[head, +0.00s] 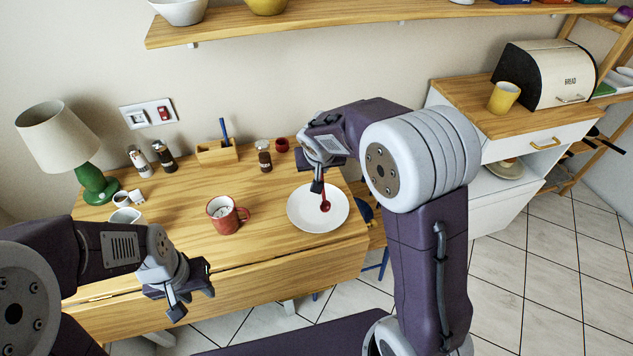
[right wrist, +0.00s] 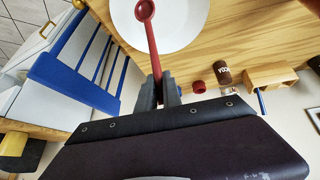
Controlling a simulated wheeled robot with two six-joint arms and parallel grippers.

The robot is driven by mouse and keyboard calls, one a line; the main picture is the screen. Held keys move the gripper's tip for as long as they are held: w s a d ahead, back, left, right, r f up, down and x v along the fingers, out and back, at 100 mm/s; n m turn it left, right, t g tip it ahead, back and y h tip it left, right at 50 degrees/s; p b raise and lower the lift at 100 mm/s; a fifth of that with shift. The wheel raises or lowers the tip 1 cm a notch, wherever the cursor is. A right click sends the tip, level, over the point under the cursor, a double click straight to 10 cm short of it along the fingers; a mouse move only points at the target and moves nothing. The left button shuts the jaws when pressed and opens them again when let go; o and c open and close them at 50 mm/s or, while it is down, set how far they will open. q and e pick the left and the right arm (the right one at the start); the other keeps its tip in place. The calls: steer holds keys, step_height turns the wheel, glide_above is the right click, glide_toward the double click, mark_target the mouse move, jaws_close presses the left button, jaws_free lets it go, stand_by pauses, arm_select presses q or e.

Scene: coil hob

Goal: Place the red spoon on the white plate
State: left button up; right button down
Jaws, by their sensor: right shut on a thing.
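The white plate (head: 304,212) lies on the wooden table near its right end. The red spoon (head: 325,203) hangs with its bowl down over the plate, held by its handle. My right gripper (head: 318,184) is shut on the spoon's handle above the plate. In the right wrist view the spoon (right wrist: 150,32) reaches from the jaws (right wrist: 158,92) across the plate (right wrist: 185,25). I cannot tell whether the bowl touches the plate. My left gripper (head: 190,296) is in front of the table's front edge, away from the plate, and its jaws look open and empty.
A red mug (head: 226,214) stands left of the plate. Behind are a brown jar (head: 264,158), a small red pot (head: 282,145) and a wooden holder (head: 216,154). A green lamp (head: 92,182) stands at left. A blue chair (right wrist: 75,60) is beside the table.

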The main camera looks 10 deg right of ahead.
steer(key=shift+w+a+f+b, duration=0.15)
steer(key=shift+w+f+b, duration=0.1)
steer(key=shift+f, duration=0.6)
steer(key=shift+w+a+f+b, duration=0.15)
steer(key=shift+w+f+b, duration=0.05)
steer(key=shift+f, duration=0.6)
steer(key=shift+w+a+f+b, duration=0.15)
steer(key=shift+w+f+b, duration=0.1)
steer(key=shift+f, duration=0.6)
